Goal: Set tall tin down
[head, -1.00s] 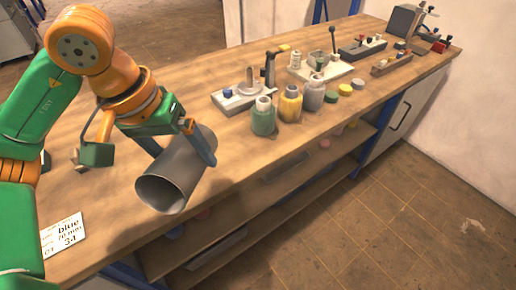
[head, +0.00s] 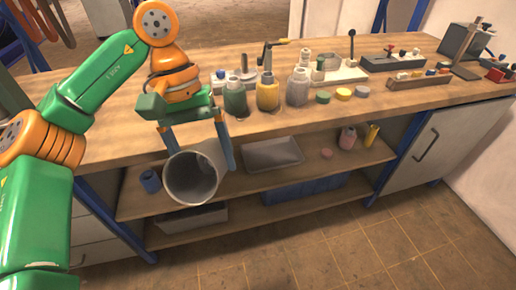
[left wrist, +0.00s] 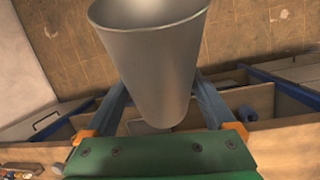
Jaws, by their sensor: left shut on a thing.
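The tall tin (head: 212,160) is a grey metal cylinder. My left gripper (head: 200,157) is shut on it, with one blue finger on each side. The tin is tilted, its open mouth facing the camera, in front of the bench's front edge and the shelves below it. In the left wrist view the tin (left wrist: 152,65) fills the upper middle, between the fingers of the left gripper (left wrist: 165,105). My right gripper is not in view.
The workbench (head: 110,145) holds green, yellow and grey bottles (head: 267,92), coloured lids (head: 343,94) and fixtures behind the tin. The bench top left of the gripper is clear.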

